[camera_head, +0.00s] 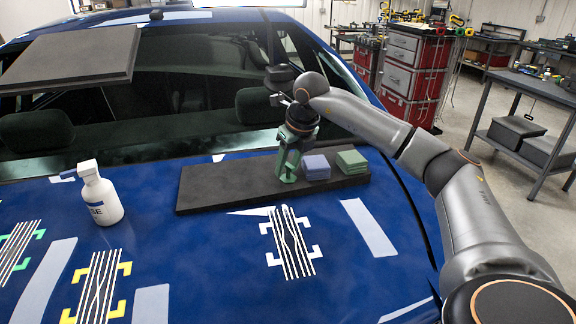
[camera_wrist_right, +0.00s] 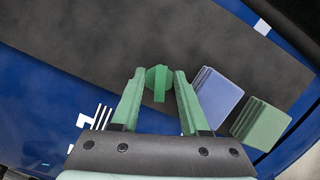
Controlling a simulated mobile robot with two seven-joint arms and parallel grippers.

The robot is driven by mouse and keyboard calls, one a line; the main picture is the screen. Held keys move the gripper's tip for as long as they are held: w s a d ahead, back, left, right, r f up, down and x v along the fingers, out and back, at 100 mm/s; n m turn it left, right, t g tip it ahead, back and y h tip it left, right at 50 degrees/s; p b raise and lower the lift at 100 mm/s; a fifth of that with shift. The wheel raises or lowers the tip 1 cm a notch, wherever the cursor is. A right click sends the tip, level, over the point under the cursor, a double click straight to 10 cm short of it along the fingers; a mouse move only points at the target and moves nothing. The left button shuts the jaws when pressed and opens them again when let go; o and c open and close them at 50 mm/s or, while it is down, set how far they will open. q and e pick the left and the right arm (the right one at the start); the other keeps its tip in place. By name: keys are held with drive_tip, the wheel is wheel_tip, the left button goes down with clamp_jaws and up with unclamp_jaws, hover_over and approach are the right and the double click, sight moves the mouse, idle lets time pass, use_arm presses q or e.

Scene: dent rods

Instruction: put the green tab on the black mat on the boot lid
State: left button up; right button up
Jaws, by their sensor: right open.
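The black mat (camera_head: 225,188) lies on the blue boot lid below the rear window; it fills much of the right wrist view (camera_wrist_right: 95,55). The green tab (camera_wrist_right: 158,80) shows on the mat in the wrist view, between and just beyond the tips of my right gripper's green fingers (camera_wrist_right: 159,76). The fingers are open, with a gap to the tab on each side. In the head view my right gripper (camera_head: 288,165) points down over the mat's middle, and the tab is hard to tell from the fingers. My left gripper is not in view.
A blue-grey stack (camera_head: 316,167) and a green stack (camera_head: 351,162) of pads sit on the mat, close right of my gripper. A white bottle (camera_head: 99,197) stands left of the mat. White rod patterns (camera_head: 291,244) and pale strips lie in front on the lid.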

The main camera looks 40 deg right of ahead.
drive_tip(key=v, duration=1.1)
drive_tip(key=shift+r, duration=0.35)
